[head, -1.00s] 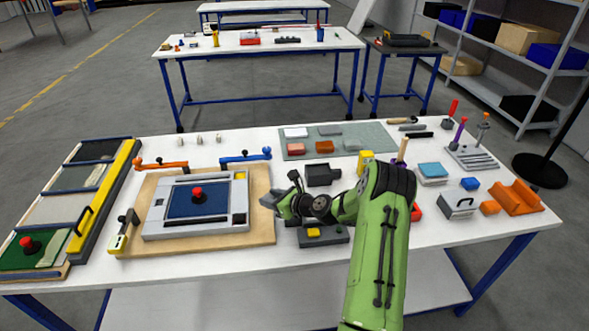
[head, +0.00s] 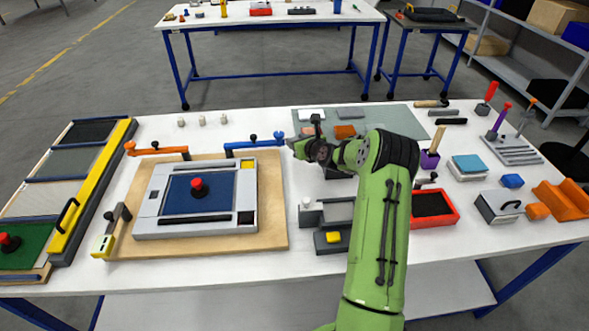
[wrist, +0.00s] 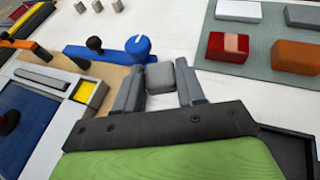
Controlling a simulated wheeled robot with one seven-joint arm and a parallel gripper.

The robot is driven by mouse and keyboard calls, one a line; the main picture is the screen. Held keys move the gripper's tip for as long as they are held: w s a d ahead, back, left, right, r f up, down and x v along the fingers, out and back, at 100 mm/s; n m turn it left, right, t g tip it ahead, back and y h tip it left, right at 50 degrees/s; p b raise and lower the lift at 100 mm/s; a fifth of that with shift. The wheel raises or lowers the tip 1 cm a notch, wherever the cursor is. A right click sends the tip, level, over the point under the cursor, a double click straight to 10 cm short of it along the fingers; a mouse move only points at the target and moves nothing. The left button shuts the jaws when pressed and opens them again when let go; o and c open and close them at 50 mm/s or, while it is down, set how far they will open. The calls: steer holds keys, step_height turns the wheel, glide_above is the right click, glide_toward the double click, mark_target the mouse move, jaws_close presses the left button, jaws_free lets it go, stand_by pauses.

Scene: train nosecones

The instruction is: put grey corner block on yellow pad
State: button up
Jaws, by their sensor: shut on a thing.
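My gripper (head: 291,143) is over the table near the right end of the blue clamp in the head view. In the wrist view my gripper (wrist: 160,82) is shut on the grey corner block (wrist: 160,76), a small block between its fingertips. In the head view the block cannot be made out clearly at the fingers. A yellow pad (head: 247,181) lies in the upper right corner of the grey fixture, to the left of and nearer than my gripper. The yellow pad also shows at the left in the wrist view (wrist: 84,92).
The grey fixture (head: 150,224) has a blue panel with a red knob and sits on a wooden board (head: 273,222). The blue clamp (head: 252,144) stands behind it, close to my gripper. A grey-green mat (head: 395,120) with several blocks lies right. Another yellow piece (head: 333,237) sits on a dark block.

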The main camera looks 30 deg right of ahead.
mark_target(297, 170)
step_height(297, 170, down, 10)
steer(key=shift+s+r+b, duration=0.1)
steer(key=shift+s+b, duration=0.05)
steer(key=shift+b, duration=0.6)
steer(key=o, duration=1)
steer(key=shift+o, duration=0.2)
